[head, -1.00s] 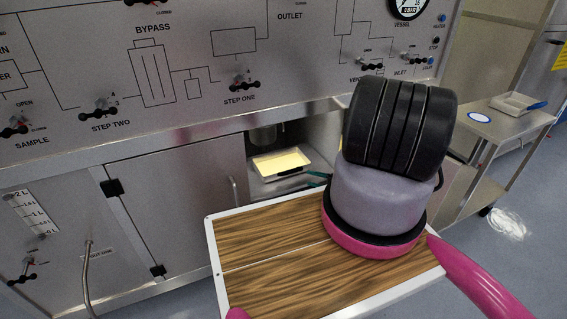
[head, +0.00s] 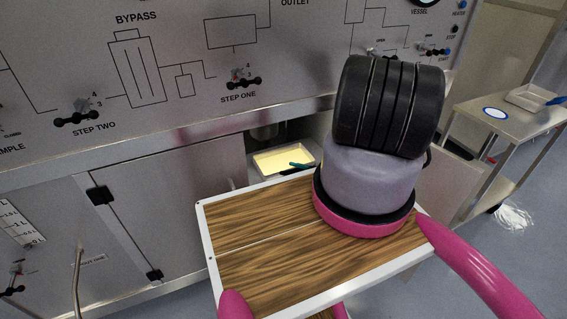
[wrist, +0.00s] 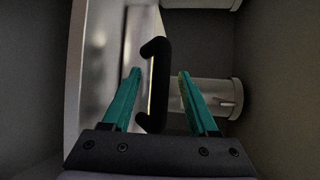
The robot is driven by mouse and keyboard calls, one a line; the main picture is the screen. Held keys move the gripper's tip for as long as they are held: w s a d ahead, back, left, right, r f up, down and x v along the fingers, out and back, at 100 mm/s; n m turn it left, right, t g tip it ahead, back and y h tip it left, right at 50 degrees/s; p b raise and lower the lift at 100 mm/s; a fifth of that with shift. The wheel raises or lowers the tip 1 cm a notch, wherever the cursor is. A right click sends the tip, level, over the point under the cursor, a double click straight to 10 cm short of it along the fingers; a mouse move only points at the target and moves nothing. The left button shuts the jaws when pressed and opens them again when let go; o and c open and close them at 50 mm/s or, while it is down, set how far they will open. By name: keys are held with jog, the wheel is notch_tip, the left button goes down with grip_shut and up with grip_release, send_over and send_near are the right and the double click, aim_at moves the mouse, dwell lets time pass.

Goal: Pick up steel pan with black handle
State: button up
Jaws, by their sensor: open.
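The steel pan (head: 266,177), with a pale yellow inside, sits in a recess of the steel cabinet in the head view. In the wrist view its black handle (wrist: 158,88) stands between the two green fingers of my gripper (wrist: 161,73). The fingers are open, with a gap on each side of the handle. The pan's steel side (wrist: 144,22) shows partly at the top left there. In the head view one green fingertip of my gripper (head: 298,165) shows against the pan's right part. My arm hides the recess's right side.
A steel pipe (wrist: 222,97) lies close behind the right finger, and another (wrist: 200,4) is at the top. Recess walls close in on both sides. A spout (head: 265,133) hangs above the pan. A steel cart (head: 470,107) stands at the right.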

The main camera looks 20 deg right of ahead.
grip_shut()
dwell(1.4)
